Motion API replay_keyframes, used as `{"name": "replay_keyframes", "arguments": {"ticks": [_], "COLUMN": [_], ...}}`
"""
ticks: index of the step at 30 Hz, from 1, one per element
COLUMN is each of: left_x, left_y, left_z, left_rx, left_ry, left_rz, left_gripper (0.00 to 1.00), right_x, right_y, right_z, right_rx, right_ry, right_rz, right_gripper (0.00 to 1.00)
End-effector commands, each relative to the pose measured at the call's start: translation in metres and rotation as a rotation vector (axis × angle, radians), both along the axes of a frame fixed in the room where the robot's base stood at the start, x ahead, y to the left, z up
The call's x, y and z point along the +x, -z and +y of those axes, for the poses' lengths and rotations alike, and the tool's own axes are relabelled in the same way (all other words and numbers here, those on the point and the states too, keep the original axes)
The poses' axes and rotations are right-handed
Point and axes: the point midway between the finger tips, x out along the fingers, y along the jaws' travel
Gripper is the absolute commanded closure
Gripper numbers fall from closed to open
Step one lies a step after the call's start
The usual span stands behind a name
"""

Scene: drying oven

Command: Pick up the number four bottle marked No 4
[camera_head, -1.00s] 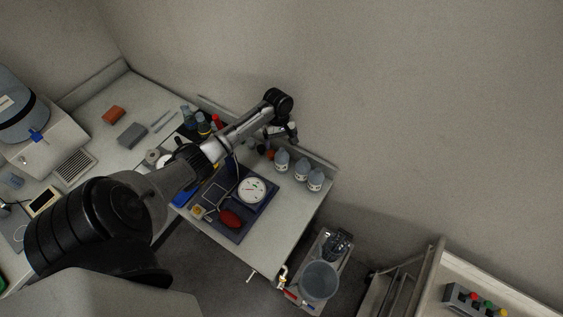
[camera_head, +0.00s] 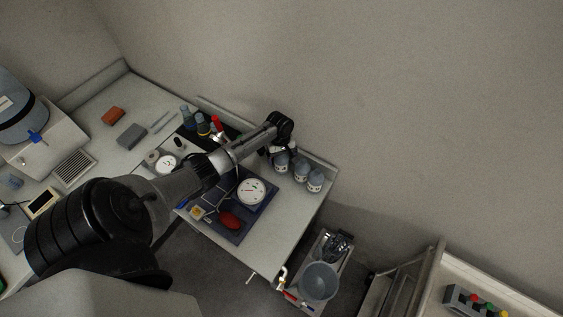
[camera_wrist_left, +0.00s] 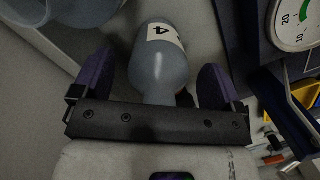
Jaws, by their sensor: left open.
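A grey-blue bottle (camera_wrist_left: 160,68) with a white label reading 4 lies between the two purple fingers of my left gripper (camera_wrist_left: 155,74) in the left wrist view. The fingers are open, with a gap visible on both sides of the bottle. In the head view, my left gripper (camera_head: 272,151) is at the leftmost of three similar bottles (camera_head: 282,164), near the back edge of the bench. The wrist partly hides that bottle's top. The labels are too small to read in the head view. My right gripper is not in view.
Two more bottles (camera_head: 301,171) (camera_head: 315,181) stand close on the right. A dark blue tray (camera_head: 262,207) with a white round dial (camera_head: 251,191) and a red object (camera_head: 230,220) lies in front. The wall rises behind the bench.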

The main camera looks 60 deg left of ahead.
Motion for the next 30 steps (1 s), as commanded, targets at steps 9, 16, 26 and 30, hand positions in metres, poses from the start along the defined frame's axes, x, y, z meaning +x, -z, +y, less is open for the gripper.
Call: {"name": "replay_keyframes", "arguments": {"ticks": [9,16,26,30], "left_x": [0.0002,0.0002,0.0003,0.0005], "left_y": [-0.0003,-0.0005,-0.0007,-0.0042], "left_z": [0.0,0.0001,0.0002,0.0004], "left_rx": [0.0,0.0,0.001,0.0], "left_ry": [0.001,0.001,0.001,0.001], "left_rz": [0.0,-0.001,-0.001,-0.002], "left_gripper": [0.21,0.43,0.61,0.61], "right_x": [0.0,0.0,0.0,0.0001], "right_y": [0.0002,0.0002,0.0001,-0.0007], "right_z": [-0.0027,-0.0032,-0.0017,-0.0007], "right_rx": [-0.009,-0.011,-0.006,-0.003], "right_ry": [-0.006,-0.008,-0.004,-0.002], "right_rz": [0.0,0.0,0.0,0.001], "right_gripper": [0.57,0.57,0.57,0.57]}}
